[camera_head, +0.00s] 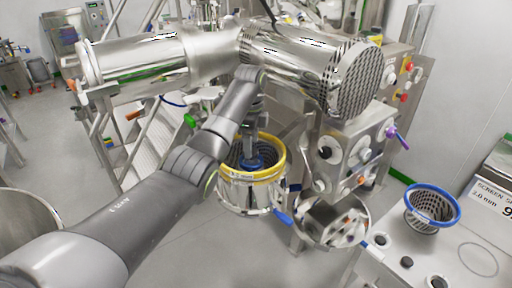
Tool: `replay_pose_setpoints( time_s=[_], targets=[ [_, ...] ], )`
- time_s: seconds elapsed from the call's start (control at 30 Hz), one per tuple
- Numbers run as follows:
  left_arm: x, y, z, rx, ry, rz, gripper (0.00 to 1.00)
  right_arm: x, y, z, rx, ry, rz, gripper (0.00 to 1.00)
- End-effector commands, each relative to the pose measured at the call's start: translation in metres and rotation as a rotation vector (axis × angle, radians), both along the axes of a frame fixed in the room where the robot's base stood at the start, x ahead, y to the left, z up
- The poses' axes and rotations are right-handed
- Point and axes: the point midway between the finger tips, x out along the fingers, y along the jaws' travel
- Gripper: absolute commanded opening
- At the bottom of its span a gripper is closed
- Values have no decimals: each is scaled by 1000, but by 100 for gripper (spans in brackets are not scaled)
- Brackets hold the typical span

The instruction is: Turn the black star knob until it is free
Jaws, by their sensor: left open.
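My left arm reaches in from the lower left, and its gripper (250,152) points down into a yellow-rimmed metal screen housing (240,195). The gripper is open; its fingertips are small and partly lost against the dark inside of the housing. A blue part (252,163) shows at the centre, just below the gripper. I cannot make out a black star knob there; the gripper and the rim may hide it. A round black knob (325,153) shows on the machine's front to the right; its shape is too small to tell. My right gripper is not in view.
A large steel cylinder with a perforated end (362,80) crosses above the housing. A blue handle (284,217) sticks out at the housing's lower right.

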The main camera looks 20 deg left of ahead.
Motion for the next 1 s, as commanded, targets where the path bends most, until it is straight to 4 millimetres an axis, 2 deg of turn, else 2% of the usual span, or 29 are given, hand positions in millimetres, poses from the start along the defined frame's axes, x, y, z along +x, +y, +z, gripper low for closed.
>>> replay_pose_setpoints(
  time_s=[0.2,0.5,0.83,1.0],
  targets=[
    [-2,5,-19,0,0,-2,64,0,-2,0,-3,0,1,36],
    [-2,5,-20,0,0,-3,64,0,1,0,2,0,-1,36],
    [-2,5,-20,0,0,-3,20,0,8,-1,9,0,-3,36],
    [-2,5,-20,0,0,4,19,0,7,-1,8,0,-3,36]
  ],
)
